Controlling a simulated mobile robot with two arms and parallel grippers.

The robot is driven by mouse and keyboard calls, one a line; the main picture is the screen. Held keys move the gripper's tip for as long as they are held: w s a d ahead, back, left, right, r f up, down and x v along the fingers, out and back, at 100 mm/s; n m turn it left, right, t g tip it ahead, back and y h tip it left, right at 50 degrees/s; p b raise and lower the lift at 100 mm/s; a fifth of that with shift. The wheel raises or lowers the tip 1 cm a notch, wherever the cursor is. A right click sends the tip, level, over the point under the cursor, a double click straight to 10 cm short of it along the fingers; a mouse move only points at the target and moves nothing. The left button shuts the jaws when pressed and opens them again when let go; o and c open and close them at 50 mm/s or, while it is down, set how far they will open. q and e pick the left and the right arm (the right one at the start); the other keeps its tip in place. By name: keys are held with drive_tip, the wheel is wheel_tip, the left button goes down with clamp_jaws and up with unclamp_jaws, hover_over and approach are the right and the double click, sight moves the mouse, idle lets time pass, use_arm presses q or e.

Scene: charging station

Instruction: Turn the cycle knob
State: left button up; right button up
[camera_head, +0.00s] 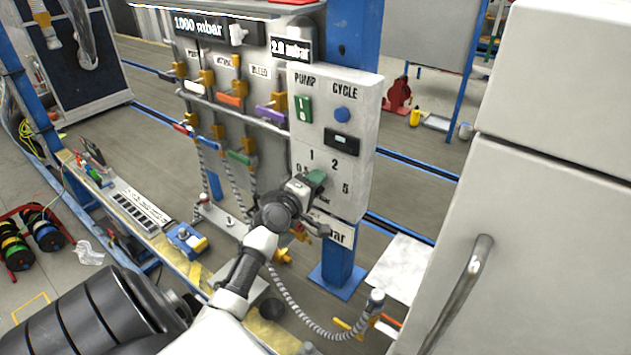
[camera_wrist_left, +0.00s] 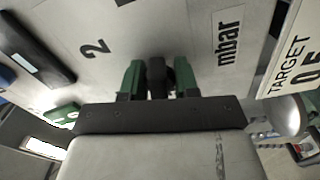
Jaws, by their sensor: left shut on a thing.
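The grey-white control panel (camera_head: 361,97) faces me, with a blue round knob (camera_head: 342,115) under the word CYCLE. No gripper is at this blue knob. Lower on the panel is a dial marked 1, 2 and 5. My left gripper (camera_head: 314,180) is at that dial. In the left wrist view, my left gripper (camera_wrist_left: 158,80) has its green-padded fingers closed on both sides of a dark knob (camera_wrist_left: 157,75), between the printed 2 and "mbar". In the head view my gripper hides most of this dial knob. My right gripper is not in view.
A green PUMP switch (camera_head: 303,109) and a black display (camera_head: 342,140) are on the same panel. Valves with coloured handles (camera_head: 230,99) stand to its left. A large white cabinet (camera_head: 540,200) is close on the right. A ribbed hose (camera_head: 300,318) hangs below.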

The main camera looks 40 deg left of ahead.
use_arm(q)
drive_tip(key=shift+n, duration=1.1)
drive_tip(key=o, duration=0.6)
drive_tip(key=shift+f, duration=0.1)
drive_tip(key=shift+s, duration=0.1)
drive_tip(key=s, duration=0.3)
drive_tip(key=s+b, duration=0.1)
drive_tip(key=s, duration=0.3)
drive_tip(key=s+d+b, duration=0.1)
drive_tip(key=s, duration=0.2)
drive_tip(key=shift+s, duration=0.35)
